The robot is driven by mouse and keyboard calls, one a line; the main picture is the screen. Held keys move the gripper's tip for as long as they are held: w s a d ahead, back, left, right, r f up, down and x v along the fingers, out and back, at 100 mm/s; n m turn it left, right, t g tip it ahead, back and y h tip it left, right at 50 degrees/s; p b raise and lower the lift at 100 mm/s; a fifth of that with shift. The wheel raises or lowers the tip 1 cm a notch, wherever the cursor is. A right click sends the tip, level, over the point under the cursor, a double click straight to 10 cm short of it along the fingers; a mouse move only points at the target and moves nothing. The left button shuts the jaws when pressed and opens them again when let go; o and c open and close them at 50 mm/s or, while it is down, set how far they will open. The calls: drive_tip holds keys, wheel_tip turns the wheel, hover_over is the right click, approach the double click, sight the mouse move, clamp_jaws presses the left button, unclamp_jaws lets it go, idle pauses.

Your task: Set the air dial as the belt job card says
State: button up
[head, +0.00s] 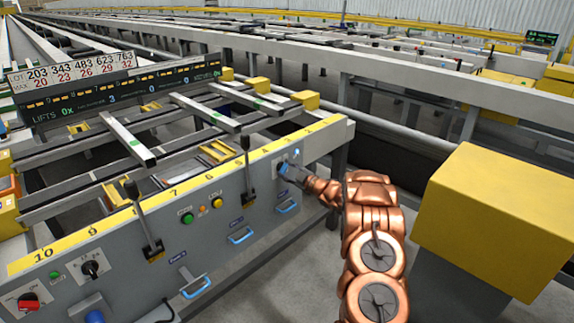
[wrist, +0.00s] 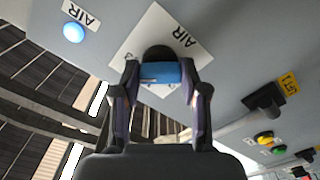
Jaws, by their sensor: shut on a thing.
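The air dial has a blue knob (wrist: 160,73) in front of a white plate (wrist: 127,45) marked AIR, on the grey panel. In the wrist view my gripper (wrist: 161,82) has one finger on each side of the knob and is shut on it. In the head view my gripper (head: 291,172) reaches the right end of the panel, and the blue of the knob (head: 283,168) shows at its tip. The dial's pointer and most of its scale are hidden or too small to read. I cannot make out a belt job card.
A lit blue lamp (wrist: 74,32) sits beside another AIR label. The panel (head: 110,285) carries levers, buttons and blue handles. A number board (head: 75,80) stands at the left. A yellow box (head: 490,220) stands right of my arm.

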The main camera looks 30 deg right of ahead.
drive_tip(key=shift+m+p, duration=0.85)
drive_tip(key=shift+m, duration=0.25)
drive_tip(key=o, duration=1.1)
drive_tip(key=shift+o, duration=0.2)
drive_tip(key=shift+s, duration=0.1)
drive_tip(key=v, duration=1.1)
drive_tip(key=shift+s, duration=0.4)
drive_tip(key=shift+d, duration=0.15)
